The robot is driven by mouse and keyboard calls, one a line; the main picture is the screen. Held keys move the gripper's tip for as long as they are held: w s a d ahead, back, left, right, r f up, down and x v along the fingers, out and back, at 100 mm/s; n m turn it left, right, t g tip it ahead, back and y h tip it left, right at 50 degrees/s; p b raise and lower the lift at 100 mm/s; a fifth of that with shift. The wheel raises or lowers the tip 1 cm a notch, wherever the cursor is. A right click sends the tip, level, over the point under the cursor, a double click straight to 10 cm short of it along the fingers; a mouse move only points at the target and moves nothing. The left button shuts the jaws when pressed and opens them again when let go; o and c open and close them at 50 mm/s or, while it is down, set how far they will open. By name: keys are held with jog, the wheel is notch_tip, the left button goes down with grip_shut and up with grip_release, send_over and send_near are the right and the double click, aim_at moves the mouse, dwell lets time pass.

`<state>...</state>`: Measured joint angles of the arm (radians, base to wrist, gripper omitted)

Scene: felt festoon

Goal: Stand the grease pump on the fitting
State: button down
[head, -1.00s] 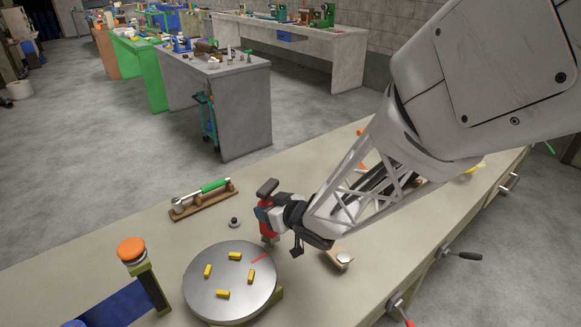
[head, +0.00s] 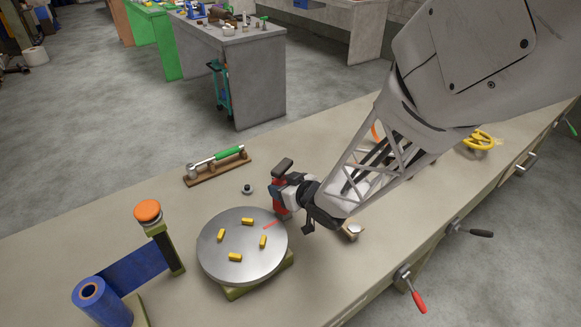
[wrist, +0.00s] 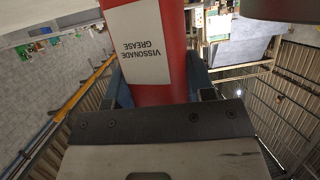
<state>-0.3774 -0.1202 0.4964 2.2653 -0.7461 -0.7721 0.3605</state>
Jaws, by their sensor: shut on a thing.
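The grease pump (head: 280,204) is a red cylinder with a dark handle across its top. In the wrist view its red body (wrist: 175,55) carries a white label reading "VISSONADE GREASE". My gripper (head: 278,192) is shut on the pump's body, with blue fingers on either side of it. The pump looks roughly upright. I cannot tell whether its lower end touches the bench. A small dark round piece with a knob (head: 248,189), which looks like the fitting, sits on the bench just left of the pump, apart from it. The fitting cannot be made out in the wrist view.
A grey round turntable (head: 220,263) with several yellow pieces is in front of the pump. A wooden rack (head: 205,175) with a green-handled tool lies behind left. An orange-topped post (head: 148,212) and blue roll (head: 98,303) stand left. Bare bench (head: 330,150) lies behind the gripper.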

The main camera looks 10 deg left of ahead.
jog(key=shift+f, duration=0.1)
jog(key=shift+c, duration=2.4)
grip_release()
jog(key=v, duration=1.2)
